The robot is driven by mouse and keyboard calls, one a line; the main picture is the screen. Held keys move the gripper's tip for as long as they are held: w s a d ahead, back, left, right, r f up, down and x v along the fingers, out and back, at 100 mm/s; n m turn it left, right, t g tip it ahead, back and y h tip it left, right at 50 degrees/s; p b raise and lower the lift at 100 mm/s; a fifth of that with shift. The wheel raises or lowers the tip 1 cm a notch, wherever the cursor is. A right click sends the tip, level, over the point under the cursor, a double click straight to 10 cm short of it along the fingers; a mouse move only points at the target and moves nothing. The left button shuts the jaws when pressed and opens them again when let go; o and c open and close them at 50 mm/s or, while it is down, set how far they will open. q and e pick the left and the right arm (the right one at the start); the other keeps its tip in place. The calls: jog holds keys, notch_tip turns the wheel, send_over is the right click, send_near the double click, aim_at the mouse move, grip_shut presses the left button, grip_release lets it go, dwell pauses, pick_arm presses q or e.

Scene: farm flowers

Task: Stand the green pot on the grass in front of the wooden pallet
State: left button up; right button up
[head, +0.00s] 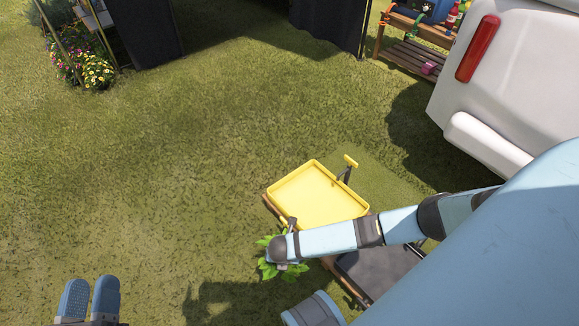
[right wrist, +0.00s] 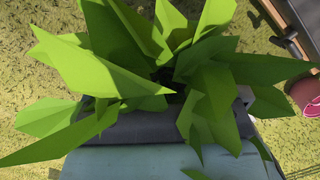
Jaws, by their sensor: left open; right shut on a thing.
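A leafy green plant (head: 268,268) is at my right gripper (head: 288,247), low centre in the head view. Its broad bright leaves (right wrist: 140,60) fill much of the right wrist view and hide the pot below them. The right gripper is shut on the pot, its fingers mostly hidden by leaves and my arm. A wooden edge (head: 346,284), which looks like the pallet's, runs just right of the plant, partly behind my arm. My left gripper (head: 90,298) is open and empty over grass at bottom left.
A yellow tray (head: 315,193) lies just beyond my right arm. A reddish pot (right wrist: 306,95) shows at the right wrist view's edge. A white vehicle (head: 510,80) stands at upper right. Open grass (head: 170,190) spreads left.

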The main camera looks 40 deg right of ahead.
jog(key=s+f+n+y, duration=0.1)
jog(key=s+f+n, duration=0.4)
jog(key=s+f, duration=0.1)
jog(key=shift+t, duration=0.4)
jog(key=f+b, duration=0.4)
jog(key=f, duration=0.2)
jog(key=f+b, duration=0.4)
jog(key=f, duration=0.2)
jog(key=a+f+b, duration=0.1)
jog(key=f+b, duration=0.3)
jog(key=f, duration=0.3)
jog(key=shift+f, duration=0.1)
jog(key=shift+d+f+n, duration=0.1)
jog(key=shift+n, duration=0.2)
pick_arm(q)
jog(key=w+a+f+m+g, duration=0.1)
jog(key=w+f+m, duration=0.2)
jog(key=f+m, duration=0.2)
notch_tip(320, 180, down, 2)
jog(key=shift+f+h, duration=0.1)
jog(key=shift+h, duration=0.3)
pick_arm(e)
jog(key=o, duration=0.8)
